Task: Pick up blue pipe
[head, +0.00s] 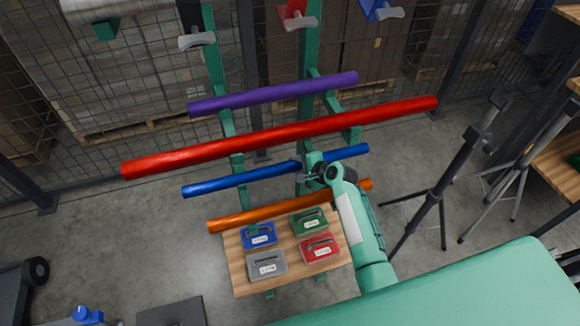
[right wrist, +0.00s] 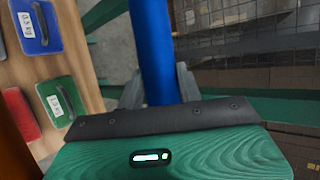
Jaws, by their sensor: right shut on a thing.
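The blue pipe (head: 235,180) lies nearly level in the head view, between the red pipe (head: 280,136) above it and the orange pipe (head: 270,213) below it. My right gripper (head: 314,172) is at the pipe, right of its middle, and covers part of it. In the right wrist view the blue pipe (right wrist: 153,50) runs up between the two grey fingers of my gripper (right wrist: 157,88), which is shut on it. My left gripper is not in view.
A purple pipe (head: 275,92) lies above the red one. Green rack posts (head: 222,75) stand behind the pipes. A black tripod (head: 445,180) stands to the right. Wire fencing and boxes are behind.

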